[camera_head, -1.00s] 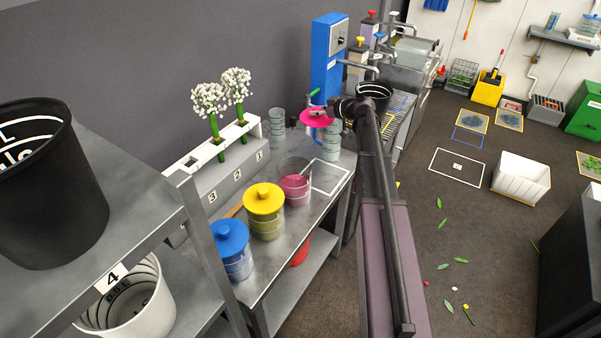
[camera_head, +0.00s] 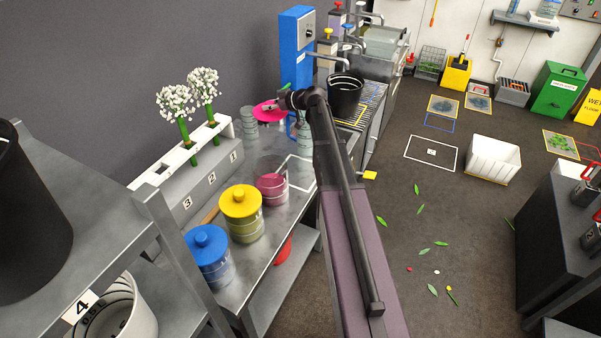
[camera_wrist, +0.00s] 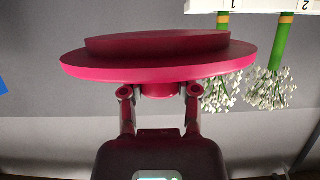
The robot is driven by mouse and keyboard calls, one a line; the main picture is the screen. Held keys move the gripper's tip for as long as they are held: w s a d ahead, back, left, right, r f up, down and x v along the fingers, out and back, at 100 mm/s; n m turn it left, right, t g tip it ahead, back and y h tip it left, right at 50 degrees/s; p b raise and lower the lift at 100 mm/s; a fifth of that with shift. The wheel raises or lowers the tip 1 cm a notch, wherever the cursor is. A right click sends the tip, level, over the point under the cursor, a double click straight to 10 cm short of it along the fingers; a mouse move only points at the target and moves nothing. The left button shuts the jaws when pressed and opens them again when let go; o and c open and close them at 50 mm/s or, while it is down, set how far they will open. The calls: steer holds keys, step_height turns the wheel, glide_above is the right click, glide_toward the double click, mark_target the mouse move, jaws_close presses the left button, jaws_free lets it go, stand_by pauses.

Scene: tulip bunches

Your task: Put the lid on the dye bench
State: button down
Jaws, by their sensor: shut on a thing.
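My gripper (camera_wrist: 160,91) is shut on the knob of a magenta lid (camera_wrist: 158,65). In the head view the lid (camera_head: 269,112) is in the air above the far part of the steel dye bench (camera_head: 284,222). A clear jar of magenta dye (camera_head: 271,188) stands open on the bench, nearer than the lid. The lid is apart from this jar. A yellow-lidded jar (camera_head: 240,204) and a blue-lidded jar (camera_head: 208,250) stand nearer on the bench. In the wrist view the lid's disc lies beyond the fingertips and hides what is behind it.
White flowers (camera_head: 188,102) stand in a numbered rack (camera_head: 213,178) along the wall. A white-outlined area (camera_head: 299,172) lies beside the open jar. A blue dispenser (camera_head: 297,45) and a black bucket (camera_head: 345,93) are beyond.

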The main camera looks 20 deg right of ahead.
steer(key=s+d+f+m+t+h+b, duration=0.2)
steer(key=s+d+f+b, duration=0.4)
steer(key=s+f+b, duration=0.4)
steer(key=shift+s+d+f+m+h, duration=0.15)
steer(key=shift+d+m+h, duration=0.05)
steer(key=shift+m+h, duration=0.65)
step_height(320, 180, down, 6)
steer(key=b, duration=0.6)
steer(key=shift+f, duration=0.15)
steer(key=shift+f+b, duration=0.1)
steer(key=shift+b, duration=0.2)
step_height(320, 180, down, 4)
steer(key=b, duration=0.3)
steer(key=shift+r+b, duration=0.2)
steer(key=shift+b, duration=0.1)
steer(key=shift+s+f+b, duration=0.1)
steer(key=shift+f+b, duration=0.4)
steer(key=shift+b, duration=0.1)
steer(key=shift+a, duration=0.1)
